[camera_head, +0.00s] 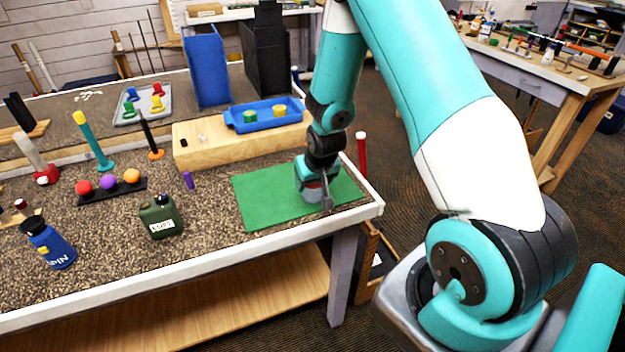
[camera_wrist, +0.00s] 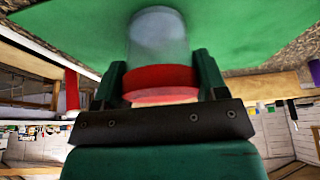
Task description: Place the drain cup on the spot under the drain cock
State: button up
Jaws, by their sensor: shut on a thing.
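The drain cup (camera_wrist: 158,40) is a clear cup with a red band, and it sits between the two fingers of my gripper (camera_wrist: 160,76) in the wrist view. My gripper is shut on it at the red band. In the head view my gripper (camera_head: 318,196) is low over the green mat (camera_head: 265,200) at the right end of the table, and the cup is mostly hidden there. I cannot tell whether the cup touches the mat. I cannot make out a drain cock or a marked spot for certain.
A wooden block (camera_head: 225,150) with a blue tray (camera_head: 265,118) stands behind the mat. A red post (camera_head: 361,155) stands at the table's right edge. A green can (camera_head: 161,217), a purple piece (camera_head: 188,180) and a blue bottle (camera_head: 50,246) stand left of the mat.

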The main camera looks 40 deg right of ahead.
jog(key=shift+f, duration=0.25)
jog(key=shift+f, duration=0.15)
jog(key=o, duration=0.9)
jog(key=shift+r, duration=0.25)
